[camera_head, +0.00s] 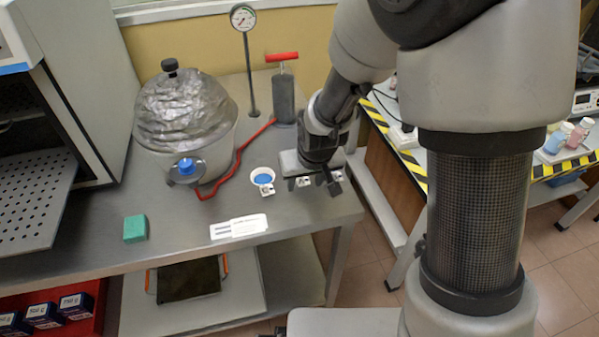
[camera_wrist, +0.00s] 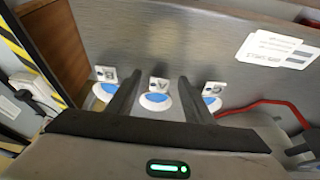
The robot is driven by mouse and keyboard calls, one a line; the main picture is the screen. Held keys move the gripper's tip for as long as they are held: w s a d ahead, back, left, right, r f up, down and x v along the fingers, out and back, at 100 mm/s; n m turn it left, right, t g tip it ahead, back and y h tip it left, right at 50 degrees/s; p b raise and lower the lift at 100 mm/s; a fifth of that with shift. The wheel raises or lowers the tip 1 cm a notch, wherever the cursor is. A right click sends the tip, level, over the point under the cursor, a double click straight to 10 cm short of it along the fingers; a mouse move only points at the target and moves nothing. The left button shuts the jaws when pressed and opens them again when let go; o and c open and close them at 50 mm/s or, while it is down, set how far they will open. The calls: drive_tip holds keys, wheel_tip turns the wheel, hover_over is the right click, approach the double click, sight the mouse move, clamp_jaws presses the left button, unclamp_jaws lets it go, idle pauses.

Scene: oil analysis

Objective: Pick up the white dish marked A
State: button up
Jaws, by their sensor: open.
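In the wrist view three white dishes with blue contents stand in a row, each with a small marked tag. The middle dish (camera_wrist: 155,101) has a tag (camera_wrist: 158,84) that reads as an upside-down A. My gripper (camera_wrist: 159,78) is open, with one finger on each side of this dish and no visible grip on it. In the head view my gripper (camera_head: 318,181) is low over the table's right part and hides the middle dish; its tag (camera_head: 303,182) shows beside the fingers. Height above the dish is hard to tell.
Another dish (camera_head: 262,176) is left of my gripper; it also shows in the wrist view (camera_wrist: 211,102). The third dish (camera_wrist: 104,91) is on the other side. Papers (camera_head: 239,226) lie at the front.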

drive_tip(key=shift+w+f, duration=0.15)
drive_tip(key=shift+f, duration=0.1)
drive_tip(key=c, duration=1.1)
